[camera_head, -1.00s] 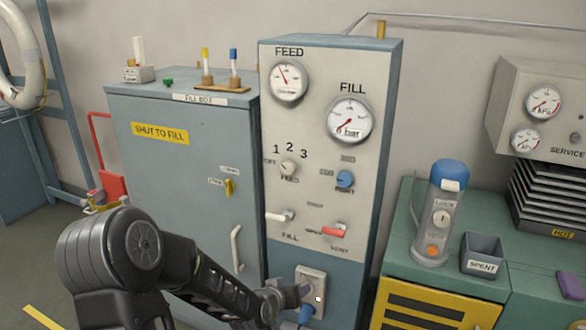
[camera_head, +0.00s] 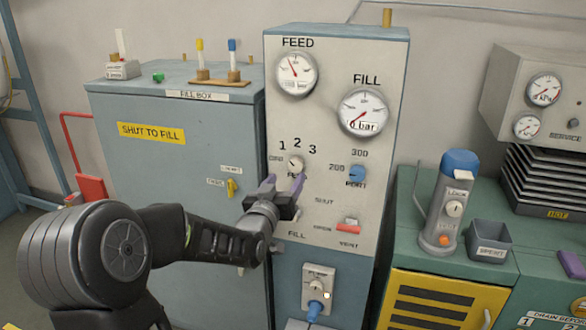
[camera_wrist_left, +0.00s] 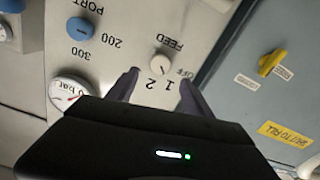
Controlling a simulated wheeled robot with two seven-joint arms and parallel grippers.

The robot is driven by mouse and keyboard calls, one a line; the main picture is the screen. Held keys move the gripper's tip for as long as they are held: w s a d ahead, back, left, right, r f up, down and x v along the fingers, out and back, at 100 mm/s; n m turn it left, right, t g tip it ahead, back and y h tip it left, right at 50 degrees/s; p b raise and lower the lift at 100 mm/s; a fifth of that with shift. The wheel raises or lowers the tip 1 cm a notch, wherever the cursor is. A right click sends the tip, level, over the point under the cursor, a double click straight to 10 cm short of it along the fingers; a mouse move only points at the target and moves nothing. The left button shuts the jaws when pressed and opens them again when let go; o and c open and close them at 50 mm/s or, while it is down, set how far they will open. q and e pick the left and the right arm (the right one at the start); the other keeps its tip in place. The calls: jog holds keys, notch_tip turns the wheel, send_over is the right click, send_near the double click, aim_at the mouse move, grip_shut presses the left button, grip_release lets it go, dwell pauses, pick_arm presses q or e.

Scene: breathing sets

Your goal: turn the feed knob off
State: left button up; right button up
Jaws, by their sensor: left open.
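The feed knob (camera_head: 295,163) is a small cream knob on the pale panel, under the numbers 1, 2 and 3.
The blue port knob (camera_head: 357,174) sits right of the feed knob. The red vent lever (camera_head: 348,227) is below. Feed gauge (camera_head: 297,73) and fill gauge (camera_head: 362,111) are above. The blue-grey fill box (camera_head: 180,140) stands left; a green bench (camera_head: 440,258) stands right.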

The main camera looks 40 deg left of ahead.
aim_at(295, 166)
pick_arm(q)
jog(key=p+x, duration=0.1)
jog(key=x, duration=0.6)
jog(key=shift+w+p, duration=0.1)
jog(key=shift+p, duration=0.2)
grip_shut()
